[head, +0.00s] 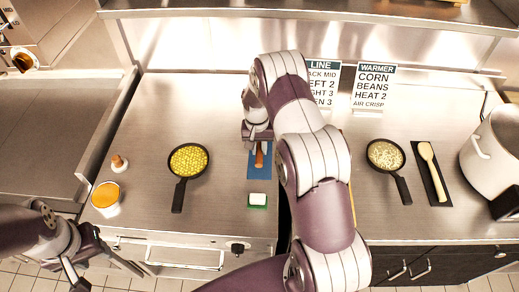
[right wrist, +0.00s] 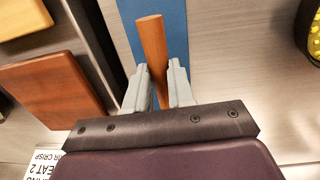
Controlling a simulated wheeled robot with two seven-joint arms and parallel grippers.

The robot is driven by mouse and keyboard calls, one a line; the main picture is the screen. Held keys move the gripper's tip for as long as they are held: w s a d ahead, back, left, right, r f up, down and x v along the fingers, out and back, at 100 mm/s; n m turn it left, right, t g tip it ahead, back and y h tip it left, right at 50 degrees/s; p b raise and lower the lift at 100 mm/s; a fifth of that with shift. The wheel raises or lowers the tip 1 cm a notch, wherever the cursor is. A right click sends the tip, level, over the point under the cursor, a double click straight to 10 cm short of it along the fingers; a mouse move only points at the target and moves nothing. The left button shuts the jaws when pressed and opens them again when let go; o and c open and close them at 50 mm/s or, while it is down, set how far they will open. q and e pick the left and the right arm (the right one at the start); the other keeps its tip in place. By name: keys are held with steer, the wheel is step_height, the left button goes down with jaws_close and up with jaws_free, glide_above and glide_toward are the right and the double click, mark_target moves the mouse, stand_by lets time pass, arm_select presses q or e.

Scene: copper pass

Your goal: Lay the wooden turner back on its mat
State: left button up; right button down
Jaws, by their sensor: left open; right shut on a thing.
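The wooden turner shows as a reddish-brown handle (head: 260,158), which also shows in the right wrist view (right wrist: 152,48). My right gripper (head: 257,140) is shut on it, one finger on each side of the handle in the right wrist view (right wrist: 158,88). The rest of the turner is hidden by my gripper and arm. The blue mat (head: 254,174) lies on the counter below the handle, and part of it shows in the right wrist view (right wrist: 175,14). I cannot tell whether the turner touches the mat. My left gripper (head: 95,268) is open and empty at the lower left, away from the mat.
A pan of yellow food (head: 188,160) stands left of the mat, and a green-and-white sponge (head: 258,200) in front. An orange-topped container (head: 106,196) is further left.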

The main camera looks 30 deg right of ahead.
step_height(320, 180, down, 2)
steer(key=shift+s+f+p, duration=0.15)
steer(key=shift+f+p, duration=0.1)
steer(key=shift+p, duration=0.2)
steer(key=shift+d+f, duration=0.1)
steer(key=shift+f, duration=0.2)
steer(key=shift+f+b, duration=0.2)
steer(key=shift+b, duration=0.1)
arm_select(q)
steer(key=shift+r, duration=0.6)
arm_select(e)
steer(key=c, duration=1)
jaws_free()
steer(key=shift+r, duration=0.1)
